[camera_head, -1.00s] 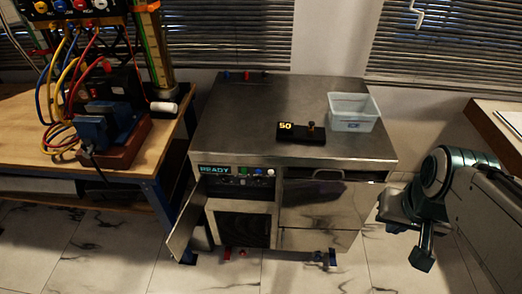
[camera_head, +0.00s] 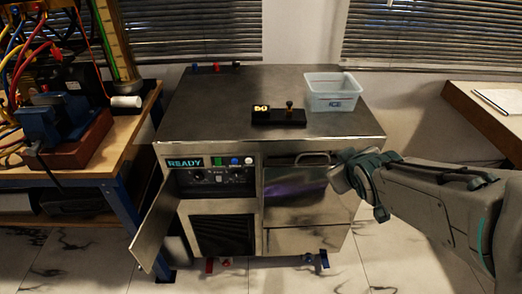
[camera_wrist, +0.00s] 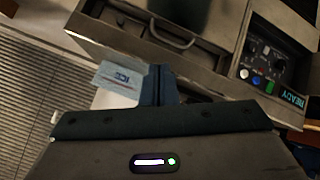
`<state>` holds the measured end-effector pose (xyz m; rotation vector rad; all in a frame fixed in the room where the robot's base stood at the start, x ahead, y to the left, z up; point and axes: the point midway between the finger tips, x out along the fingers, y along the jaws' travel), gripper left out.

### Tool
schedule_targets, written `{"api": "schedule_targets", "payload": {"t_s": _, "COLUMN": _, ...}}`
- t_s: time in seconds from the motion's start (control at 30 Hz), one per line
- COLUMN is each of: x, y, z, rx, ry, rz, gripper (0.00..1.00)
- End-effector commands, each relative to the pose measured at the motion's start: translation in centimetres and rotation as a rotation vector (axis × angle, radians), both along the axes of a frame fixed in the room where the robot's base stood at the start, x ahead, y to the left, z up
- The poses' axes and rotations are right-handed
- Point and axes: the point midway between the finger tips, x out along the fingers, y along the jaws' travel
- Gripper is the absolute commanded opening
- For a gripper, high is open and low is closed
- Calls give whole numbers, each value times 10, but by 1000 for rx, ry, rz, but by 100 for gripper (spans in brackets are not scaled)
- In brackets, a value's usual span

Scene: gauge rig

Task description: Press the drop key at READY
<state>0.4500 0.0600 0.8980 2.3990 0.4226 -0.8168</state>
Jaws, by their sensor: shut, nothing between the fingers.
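A lit READY display (camera_head: 185,163) is on the front panel of the metal cabinet, and it also shows in the wrist view (camera_wrist: 292,95). Beside it sit a green button (camera_head: 216,161), a blue button (camera_head: 234,161) and a white button (camera_head: 249,161). A black block (camera_head: 278,116) with a yellow-lit number and a small upright knob (camera_head: 289,105) stands on the cabinet top. I cannot read which one is the drop key. My gripper (camera_wrist: 157,70) is shut and empty, by the cabinet's right front, apart from the block and buttons.
A pale tub (camera_head: 333,92) stands on the cabinet top (camera_head: 215,110), right of the block. A cabinet door (camera_head: 155,222) stands open at the lower left. A bench (camera_head: 125,130) with a vise (camera_head: 55,130) is left; a desk (camera_head: 470,110) is right.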

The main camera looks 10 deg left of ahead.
Motion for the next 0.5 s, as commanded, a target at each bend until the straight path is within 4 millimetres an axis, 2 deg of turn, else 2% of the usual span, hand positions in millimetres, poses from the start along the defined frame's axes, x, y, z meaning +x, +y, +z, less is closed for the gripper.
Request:
{"api": "schedule_targets", "payload": {"t_s": 0.03, "x": 9, "y": 16, "z": -30, "rx": -14, "ry": -53, "rz": 78, "gripper": 0}}
{"api": "schedule_targets", "payload": {"t_s": 0.23, "x": 28, "y": 86, "z": -72, "rx": -33, "ry": -288, "rz": 401, "gripper": 0}}
{"api": "schedule_targets", "payload": {"t_s": 0.4, "x": 18, "y": 148, "z": -106, "rx": 2, "ry": -473, "rz": 666, "gripper": 0}}
{"api": "schedule_targets", "payload": {"t_s": 0.5, "x": 6, "y": 175, "z": -120, "rx": 37, "ry": -561, "rz": 791, "gripper": 0}}
